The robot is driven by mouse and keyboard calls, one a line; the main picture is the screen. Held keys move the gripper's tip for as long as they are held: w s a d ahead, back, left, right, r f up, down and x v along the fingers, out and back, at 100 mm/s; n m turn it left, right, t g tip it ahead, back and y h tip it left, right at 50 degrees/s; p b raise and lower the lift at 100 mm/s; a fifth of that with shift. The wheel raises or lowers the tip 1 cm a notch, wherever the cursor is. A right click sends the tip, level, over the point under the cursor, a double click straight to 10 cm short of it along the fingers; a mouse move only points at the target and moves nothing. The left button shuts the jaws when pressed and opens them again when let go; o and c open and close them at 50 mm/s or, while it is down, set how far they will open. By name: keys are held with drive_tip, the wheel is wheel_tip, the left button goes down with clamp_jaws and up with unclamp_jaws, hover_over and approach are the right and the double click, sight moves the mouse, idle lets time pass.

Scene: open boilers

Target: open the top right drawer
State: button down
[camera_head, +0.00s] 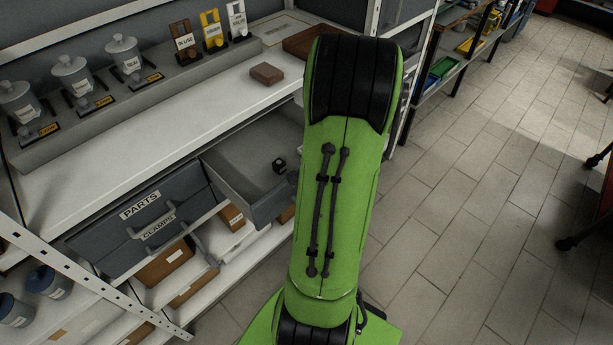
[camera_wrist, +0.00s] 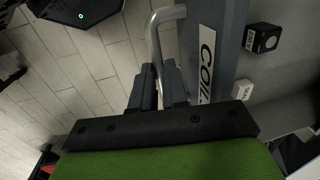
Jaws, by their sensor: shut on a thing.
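The top right drawer (camera_head: 236,165) is grey and stands pulled out from under the bench top. A small dark cube (camera_head: 279,165) lies inside it. In the wrist view, the drawer front (camera_wrist: 222,20) carries a white label (camera_wrist: 206,62) that starts "COIL", the rest being covered. Its silver bar handle (camera_wrist: 154,38) crosses between the two dark fingers of my gripper (camera_wrist: 159,88), which is shut on it. The inside of the drawer shows beyond the front, with the dark cube (camera_wrist: 263,39) and a pale cube (camera_wrist: 243,90). In the head view my green arm hides the gripper and handle.
The bench top (camera_head: 130,150) holds lidded pots, tags and a brown block (camera_head: 266,74). Boxes lie on the shelf below. Tiled floor (camera_head: 470,200) is open at the right.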

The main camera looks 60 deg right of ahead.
drive_tip(key=shift+s+a, duration=0.2)
drive_tip(key=shift+s, duration=0.85)
drive_tip(key=c, duration=1.1)
unclamp_jaws()
drive_tip(key=shift+c, duration=0.2)
wheel_tip(320, 180, up, 16)
drive_tip(key=s+p, duration=0.2)
drive_tip(key=p, duration=0.2)
drive_tip(key=shift+s+a+f+p, duration=0.2)
drive_tip(key=shift+s+a+p, duration=0.1)
drive_tip(key=shift+s+a, duration=0.1)
